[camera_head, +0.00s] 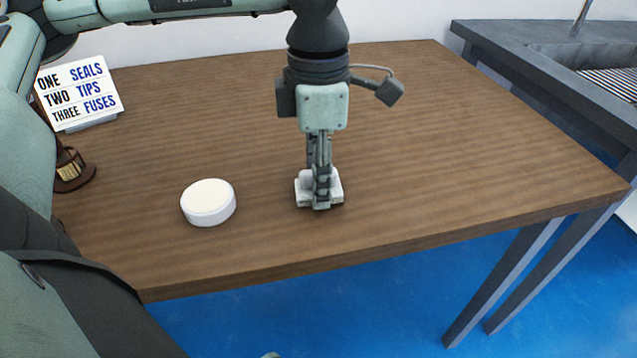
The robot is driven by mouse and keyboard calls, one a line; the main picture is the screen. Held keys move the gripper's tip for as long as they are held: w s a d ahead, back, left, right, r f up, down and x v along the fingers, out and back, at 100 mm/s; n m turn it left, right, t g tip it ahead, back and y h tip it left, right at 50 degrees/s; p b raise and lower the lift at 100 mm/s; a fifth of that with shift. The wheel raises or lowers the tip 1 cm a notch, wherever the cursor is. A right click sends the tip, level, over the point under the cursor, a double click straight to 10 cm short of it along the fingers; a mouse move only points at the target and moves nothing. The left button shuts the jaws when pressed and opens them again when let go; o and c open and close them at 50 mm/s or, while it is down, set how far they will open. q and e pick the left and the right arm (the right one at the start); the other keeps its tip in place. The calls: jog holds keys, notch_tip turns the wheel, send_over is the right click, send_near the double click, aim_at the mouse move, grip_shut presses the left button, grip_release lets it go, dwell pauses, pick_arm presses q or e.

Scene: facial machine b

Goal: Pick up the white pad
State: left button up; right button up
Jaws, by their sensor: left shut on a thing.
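My left gripper (321,197) points straight down over the middle of the table. Its narrow fingers are shut on a small white pad (301,193), which shows on both sides of the fingertips. The fingers hide the pad's middle. The pad is at or just above the tabletop; I cannot tell whether it touches. My right gripper is not in view.
A round white disc (208,202) lies on the wooden table (440,150), left of the gripper. A lettered sign (80,93) and a brown object (72,168) stand at the left. The table's right side is clear. A grey sink unit (550,60) is beyond.

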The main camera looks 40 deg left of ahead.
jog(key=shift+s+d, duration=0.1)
pick_arm(q)
jog(key=shift+r, duration=0.1)
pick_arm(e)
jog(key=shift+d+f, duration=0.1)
pick_arm(q)
jog(key=shift+r, duration=0.25)
notch_tip(320, 180, up, 4)
jog(key=shift+s+d+f, duration=0.1)
jog(key=shift+s+f, duration=0.05)
jog(key=s+d+r, duration=0.2)
jog(key=s+r, duration=0.4)
jog(key=s, duration=0.5)
jog(key=shift+d+r, duration=0.3)
jog(key=shift+d, duration=0.1)
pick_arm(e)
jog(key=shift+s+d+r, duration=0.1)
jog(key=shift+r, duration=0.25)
